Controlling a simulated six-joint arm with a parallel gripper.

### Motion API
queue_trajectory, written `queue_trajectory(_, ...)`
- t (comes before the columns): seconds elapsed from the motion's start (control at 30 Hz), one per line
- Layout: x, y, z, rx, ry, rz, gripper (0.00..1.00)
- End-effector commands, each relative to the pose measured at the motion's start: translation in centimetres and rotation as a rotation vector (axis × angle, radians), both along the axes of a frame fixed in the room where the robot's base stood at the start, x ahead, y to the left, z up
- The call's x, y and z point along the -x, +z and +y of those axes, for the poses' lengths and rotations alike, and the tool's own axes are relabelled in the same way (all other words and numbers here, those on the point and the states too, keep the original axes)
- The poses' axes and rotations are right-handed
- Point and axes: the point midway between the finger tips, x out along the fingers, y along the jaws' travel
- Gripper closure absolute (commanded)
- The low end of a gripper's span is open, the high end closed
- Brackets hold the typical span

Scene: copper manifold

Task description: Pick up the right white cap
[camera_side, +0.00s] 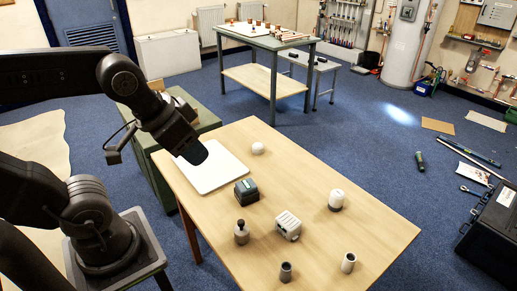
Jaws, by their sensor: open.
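A white rounded cap-like piece (336,198) stands at the right of the wooden table, with a darker band low on it. A smaller white dome (257,148) sits further back and to the left, near the white board. My gripper (193,153) hangs above the white board (212,168) at the table's left end. It is open with nothing seen in it, well left of both white pieces and apart from them. Its fingertips are dark and hard to make out.
On the table (370,225) stand a dark box (246,192), a white ribbed block (288,225), a grey knobbed piece (241,232), a dark grey cylinder (286,272) and a white tube (348,263). Bare wood surrounds the right white piece.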

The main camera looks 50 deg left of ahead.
Motion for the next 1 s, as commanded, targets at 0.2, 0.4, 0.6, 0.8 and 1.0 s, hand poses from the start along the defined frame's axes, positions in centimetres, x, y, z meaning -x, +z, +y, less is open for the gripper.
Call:
queue_trajectory(0.2, 0.0, 0.0, 0.0, 0.0, 0.0, 0.0, 0.51)
queue_trajectory(0.4, 0.0, 0.0, 0.0, 0.0, 0.0, 0.0, 0.32)
queue_trajectory(0.6, 0.0, 0.0, 0.0, 0.0, 0.0, 0.0, 0.2)
queue_trajectory(0.8, -0.4, 0.1, 0.1, 0.0, 0.009, 0.002, 0.2)
queue_trajectory(1.0, -5.0, 1.1, 1.8, 0.001, 0.105, 0.023, 0.2)
